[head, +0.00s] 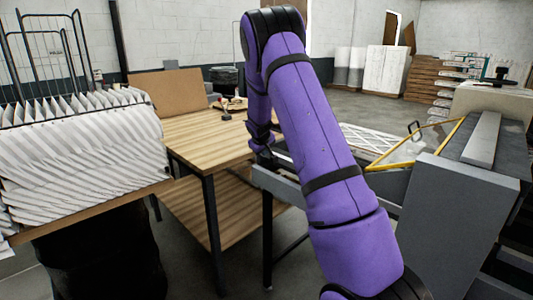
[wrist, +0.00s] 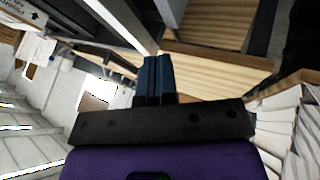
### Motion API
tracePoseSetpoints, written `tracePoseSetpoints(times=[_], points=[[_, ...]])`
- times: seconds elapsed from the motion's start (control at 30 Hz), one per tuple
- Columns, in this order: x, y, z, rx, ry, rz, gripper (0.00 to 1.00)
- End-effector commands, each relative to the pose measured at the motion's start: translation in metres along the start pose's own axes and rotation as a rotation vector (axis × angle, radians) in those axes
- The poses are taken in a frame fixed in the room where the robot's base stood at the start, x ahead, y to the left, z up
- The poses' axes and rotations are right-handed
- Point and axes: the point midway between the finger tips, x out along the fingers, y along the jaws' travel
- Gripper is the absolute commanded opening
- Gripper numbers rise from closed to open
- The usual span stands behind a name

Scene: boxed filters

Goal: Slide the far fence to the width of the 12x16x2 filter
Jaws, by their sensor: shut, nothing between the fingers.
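My purple arm crosses the middle of the head view and hides much of the machine behind it. My gripper (wrist: 157,62) shows in the wrist view with its two dark blue fingers pressed together and nothing between them. In the head view the gripper is mostly hidden behind the arm, near the wooden table's right edge. A white filter with a lattice face (head: 378,142) lies on the grey machine bed, right of my arm; its size label is not readable. A grey bar (head: 484,140) lies along the machine's right part. I cannot tell which part is the far fence.
A wooden table (head: 205,130) with a lower shelf stands left of my arm. A rack of pleated white filters (head: 80,150) stands at far left. A yellow frame (head: 415,145) rises over the machine. Cartons and stacked pallets stand at the back; the floor behind is clear.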

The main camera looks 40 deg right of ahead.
Motion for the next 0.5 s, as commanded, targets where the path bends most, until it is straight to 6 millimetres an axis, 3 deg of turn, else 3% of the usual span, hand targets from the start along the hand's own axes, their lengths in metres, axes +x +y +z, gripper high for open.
tracePoseSetpoints(times=[0.5], points=[[0.090,0.003,0.001,0.003,-0.001,0.000,0.00]])
